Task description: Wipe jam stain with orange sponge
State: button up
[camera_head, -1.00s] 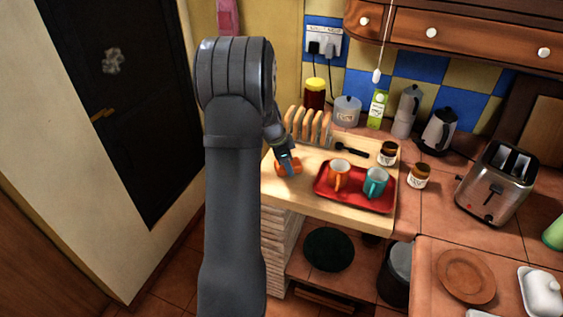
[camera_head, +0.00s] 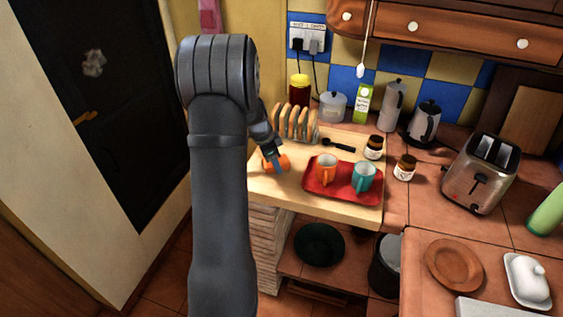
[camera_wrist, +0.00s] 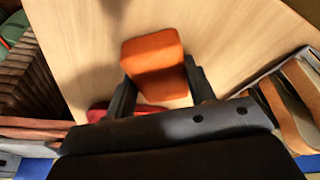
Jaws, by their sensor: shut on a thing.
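My gripper (camera_head: 277,166) is shut on the orange sponge (camera_head: 283,161) at the left part of the pale wooden board (camera_head: 277,193). In the wrist view, my gripper (camera_wrist: 160,75) has one dark finger on each side of the sponge (camera_wrist: 152,52). I cannot tell whether the sponge touches the wood. A red patch (camera_wrist: 150,110) shows partly behind the gripper in the wrist view; I cannot tell whether it is jam. No jam stain is clear in the head view, where my arm and the sponge cover part of the board.
The toast rack (camera_head: 296,123) stands just behind the sponge. Small jars (camera_head: 374,147) and a dark spoon (camera_head: 338,145) lie beyond. Bare wood is in front of the sponge.

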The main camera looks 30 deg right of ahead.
jog(key=shift+w+a, duration=1.15)
jog(key=shift+r, duration=4.1)
